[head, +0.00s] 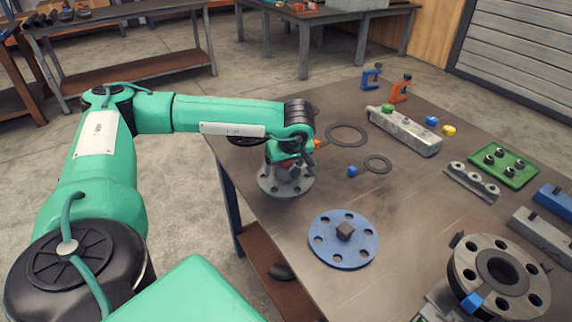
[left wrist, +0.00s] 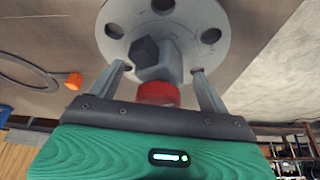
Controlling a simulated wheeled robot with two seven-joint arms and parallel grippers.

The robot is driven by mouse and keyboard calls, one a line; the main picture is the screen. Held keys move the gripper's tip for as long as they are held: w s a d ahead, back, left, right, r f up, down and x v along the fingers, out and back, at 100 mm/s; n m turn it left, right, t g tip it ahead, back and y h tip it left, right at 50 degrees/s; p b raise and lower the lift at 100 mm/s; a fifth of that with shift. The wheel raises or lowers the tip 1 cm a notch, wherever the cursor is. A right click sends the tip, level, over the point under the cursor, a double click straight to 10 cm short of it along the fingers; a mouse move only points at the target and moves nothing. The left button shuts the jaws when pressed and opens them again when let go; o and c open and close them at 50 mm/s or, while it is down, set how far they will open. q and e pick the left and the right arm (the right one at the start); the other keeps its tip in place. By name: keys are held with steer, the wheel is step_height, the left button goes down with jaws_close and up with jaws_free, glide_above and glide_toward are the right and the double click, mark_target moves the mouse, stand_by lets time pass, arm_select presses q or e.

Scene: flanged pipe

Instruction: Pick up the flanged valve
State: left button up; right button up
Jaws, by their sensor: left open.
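The flanged valve (head: 277,186) stands on the near left part of the table, below my left gripper (head: 287,163). In the left wrist view the valve shows as a grey round flange (left wrist: 188,28) with bolt holes, a grey body with a dark block and a red part (left wrist: 158,94). My left gripper (left wrist: 158,72) is open, with one finger on each side of the valve body. I cannot tell whether the fingers touch it. In the head view the gripper and wrist hide the valve's upper part. My right gripper is not in view.
A blue flange (head: 343,252) with a dark block lies in front of the valve. Ring gaskets (head: 347,135) lie behind it. A grey block (head: 404,133), a green tray (head: 504,165) and a large flanged pipe (head: 500,276) are to the right. The table edge is close on the left.

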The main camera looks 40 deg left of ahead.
arm_select(q)
steer(key=shift+r, duration=0.1)
steer(key=c, duration=1.6)
step_height(320, 180, up, 20)
